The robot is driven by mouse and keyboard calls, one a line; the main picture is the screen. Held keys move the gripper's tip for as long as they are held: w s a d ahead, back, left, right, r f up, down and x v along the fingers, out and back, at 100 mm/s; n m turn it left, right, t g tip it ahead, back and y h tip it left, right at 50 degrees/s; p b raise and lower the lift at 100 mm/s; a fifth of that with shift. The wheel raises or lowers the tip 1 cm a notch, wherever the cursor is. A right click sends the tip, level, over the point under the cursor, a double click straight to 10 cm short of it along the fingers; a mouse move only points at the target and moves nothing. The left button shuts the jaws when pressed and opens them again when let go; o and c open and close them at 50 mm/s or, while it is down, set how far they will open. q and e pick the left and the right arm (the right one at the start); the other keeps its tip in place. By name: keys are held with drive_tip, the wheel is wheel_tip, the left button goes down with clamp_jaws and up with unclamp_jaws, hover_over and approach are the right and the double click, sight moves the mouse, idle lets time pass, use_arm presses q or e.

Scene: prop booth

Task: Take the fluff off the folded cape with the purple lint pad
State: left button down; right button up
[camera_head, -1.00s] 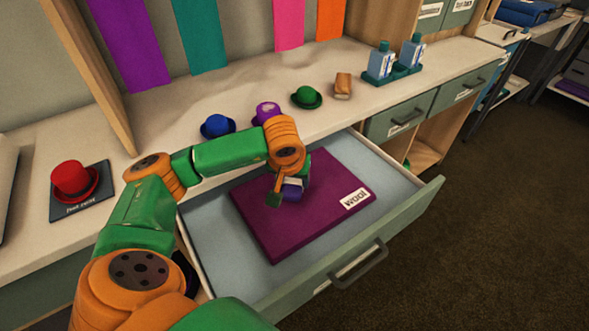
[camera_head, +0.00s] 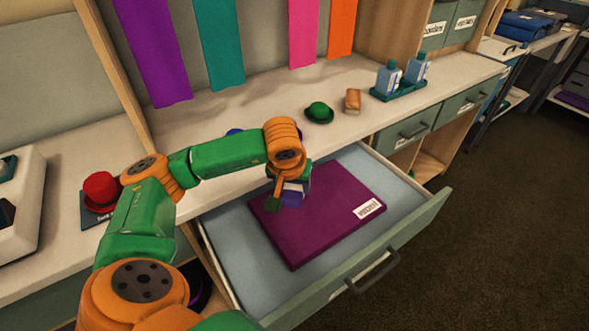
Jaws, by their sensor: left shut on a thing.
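The folded purple cape (camera_head: 325,222) lies flat in the open drawer (camera_head: 232,245), with a white label on its right part. My left gripper (camera_head: 281,192) is over the cape's back left part, shut on the small purple and white lint pad (camera_head: 293,194). The pad is at or just above the cloth; I cannot tell whether it touches. The gripper and forearm partly hide the pad and the cape's back left edge. I can make out no fluff on the cape. My right gripper is not in view.
A green hat (camera_head: 319,112), a brown block (camera_head: 353,101) and a teal tray (camera_head: 399,90) with two bottles stand on the counter behind the drawer. A red hat (camera_head: 101,191) is at left. A blue hat (camera_head: 235,131) is mostly hidden by my arm. The drawer front (camera_head: 400,245) stands out over open floor.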

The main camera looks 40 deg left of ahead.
use_arm(q)
wheel_tip(320, 180, up, 3)
drive_tip(key=shift+s+f+p, duration=0.1)
drive_tip(key=shift+p, duration=0.75)
drive_tip(key=shift+r, duration=0.2)
